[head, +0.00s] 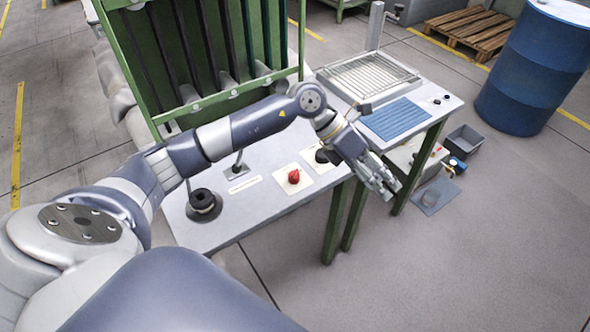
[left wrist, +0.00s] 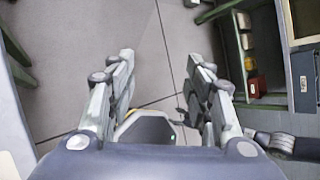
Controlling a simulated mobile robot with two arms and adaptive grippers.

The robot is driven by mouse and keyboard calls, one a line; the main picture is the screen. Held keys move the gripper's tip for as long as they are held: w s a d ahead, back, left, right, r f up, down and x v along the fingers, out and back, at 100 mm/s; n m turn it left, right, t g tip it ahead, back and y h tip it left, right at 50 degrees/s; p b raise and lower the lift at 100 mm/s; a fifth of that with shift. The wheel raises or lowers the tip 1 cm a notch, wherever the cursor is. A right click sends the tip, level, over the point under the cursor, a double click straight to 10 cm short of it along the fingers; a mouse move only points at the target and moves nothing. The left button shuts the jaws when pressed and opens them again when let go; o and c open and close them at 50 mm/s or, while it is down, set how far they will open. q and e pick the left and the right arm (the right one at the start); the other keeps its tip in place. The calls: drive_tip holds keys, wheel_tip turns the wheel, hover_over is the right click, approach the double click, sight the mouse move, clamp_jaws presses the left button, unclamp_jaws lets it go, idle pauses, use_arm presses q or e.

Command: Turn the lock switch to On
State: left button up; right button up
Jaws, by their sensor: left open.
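A red knob (head: 293,176) sits on a cream plate on the light grey bench. To its right, a black knob (head: 322,156) sits on a second cream plate, partly hidden by my left wrist. No labels are readable, so I cannot tell which is the lock switch or how it is set. My left gripper (head: 384,181) is beyond the bench's front edge, right of both knobs, touching neither. In the left wrist view its fingers (left wrist: 162,68) are apart with nothing between them; floor shows beyond. My right gripper is not in view.
A round black fitting (head: 203,204) and a small lever stand on the bench's left part. A green rack (head: 200,50) rises behind. A second table with a blue ribbed mat (head: 396,119) is at right. A blue barrel (head: 535,70) stands farther right. Front floor is clear.

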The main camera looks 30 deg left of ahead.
use_arm(q)
drive_tip(key=w+a+f+y, duration=0.15)
drive_tip(key=a+y, duration=0.35)
drive_tip(key=a, duration=0.7)
drive_tip(key=n+g+y, duration=0.1)
drive_tip(key=g+y, duration=0.1)
drive_tip(key=y, duration=0.2)
approach(294, 171)
wheel_tip(294, 171, down, 10)
drive_tip(key=shift+s+d+r+p, duration=0.1)
drive_tip(key=shift+p, duration=0.75)
drive_tip(key=c, duration=1.1)
